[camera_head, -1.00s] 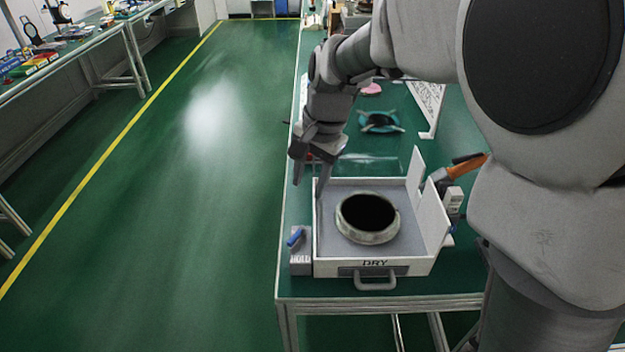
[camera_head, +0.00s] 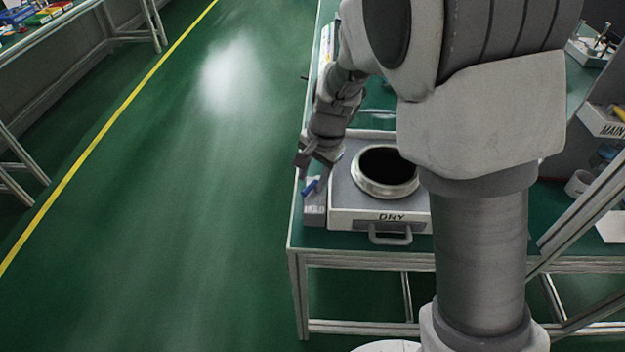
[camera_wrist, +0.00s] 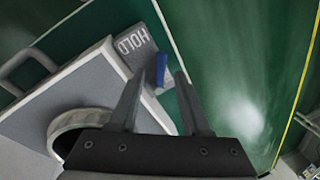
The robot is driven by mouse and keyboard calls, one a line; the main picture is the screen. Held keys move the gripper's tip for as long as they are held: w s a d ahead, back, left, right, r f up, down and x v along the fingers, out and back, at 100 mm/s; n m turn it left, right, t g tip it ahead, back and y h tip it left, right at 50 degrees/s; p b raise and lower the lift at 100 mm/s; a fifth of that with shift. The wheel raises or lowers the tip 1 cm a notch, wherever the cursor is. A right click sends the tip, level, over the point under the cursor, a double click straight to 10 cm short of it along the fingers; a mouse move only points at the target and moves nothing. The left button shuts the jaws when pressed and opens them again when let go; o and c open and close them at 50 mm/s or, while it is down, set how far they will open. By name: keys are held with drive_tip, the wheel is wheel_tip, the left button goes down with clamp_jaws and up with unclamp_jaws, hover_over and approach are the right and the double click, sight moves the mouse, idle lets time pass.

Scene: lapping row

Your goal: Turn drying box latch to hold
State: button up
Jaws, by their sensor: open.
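The drying box (camera_head: 380,219), a pale tray with a front handle and a DRY label, stands at the bench's near left end. A round ring-shaped vessel with a dark opening (camera_head: 385,170) sits in it. The blue latch lever (camera_head: 309,187) is on a grey block (camera_head: 315,212) at the box's left side. In the wrist view the blue lever (camera_wrist: 161,70) stands near the block face marked HOLD (camera_wrist: 133,40). My gripper (camera_head: 312,165) is open and just above the lever; in the wrist view its fingers (camera_wrist: 157,76) lie on either side of it. Contact cannot be told.
The green bench (camera_head: 300,237) ends close to the left of the latch block. Open green floor (camera_head: 200,200) with a yellow line lies to the left. Another bench (camera_head: 60,35) stands at upper left. A MAINT-labelled holder (camera_head: 603,122) is on the right.

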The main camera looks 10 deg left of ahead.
drive_tip(key=shift+a+f, duration=0.1)
drive_tip(key=shift+f, duration=0.6)
clamp_jaws()
